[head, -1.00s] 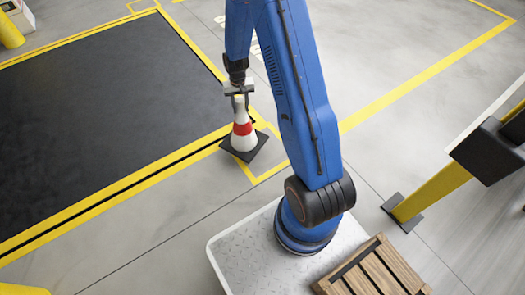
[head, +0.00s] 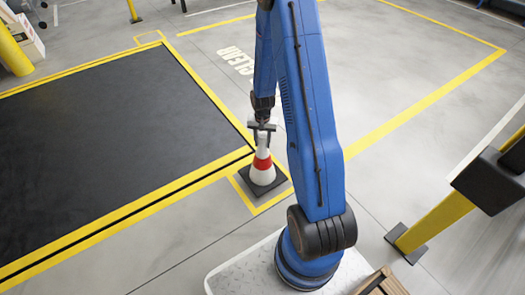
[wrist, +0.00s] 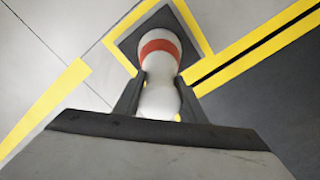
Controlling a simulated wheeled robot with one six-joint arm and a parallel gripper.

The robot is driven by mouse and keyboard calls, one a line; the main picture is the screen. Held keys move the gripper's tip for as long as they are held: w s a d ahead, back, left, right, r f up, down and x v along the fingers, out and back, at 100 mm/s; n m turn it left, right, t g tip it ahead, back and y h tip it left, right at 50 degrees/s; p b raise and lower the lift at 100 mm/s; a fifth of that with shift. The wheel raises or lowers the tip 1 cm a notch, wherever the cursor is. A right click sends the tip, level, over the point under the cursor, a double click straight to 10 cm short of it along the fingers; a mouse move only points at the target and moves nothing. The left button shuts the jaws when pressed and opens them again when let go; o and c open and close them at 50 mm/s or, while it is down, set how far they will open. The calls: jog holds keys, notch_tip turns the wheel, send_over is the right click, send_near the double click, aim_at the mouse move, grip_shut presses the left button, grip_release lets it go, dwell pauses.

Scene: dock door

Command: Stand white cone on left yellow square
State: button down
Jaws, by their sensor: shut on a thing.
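The white cone (head: 263,175) with a red band and a dark square base stands upright at the near right corner of the dark dock plate. It also shows in the wrist view (wrist: 160,65). My gripper (head: 262,132) is shut on its upper part, with a finger on each side in the wrist view (wrist: 160,98). The cone's base is over the near yellow square outline (head: 243,196), mostly inside its lines. I cannot tell whether the base touches the floor. Another yellow square outline (head: 149,33) lies empty at the plate's far corner.
The dark dock plate (head: 100,130) with yellow borders fills the left. A yellow post (head: 435,205) with a dark box stands at right. A wooden pallet or crate (head: 385,284) sits at the bottom. Grey floor behind the cone is free.

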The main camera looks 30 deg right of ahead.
aim_at(262, 148)
jog(key=shift+f, duration=2.35)
jog(key=c, duration=1.1)
grip_release()
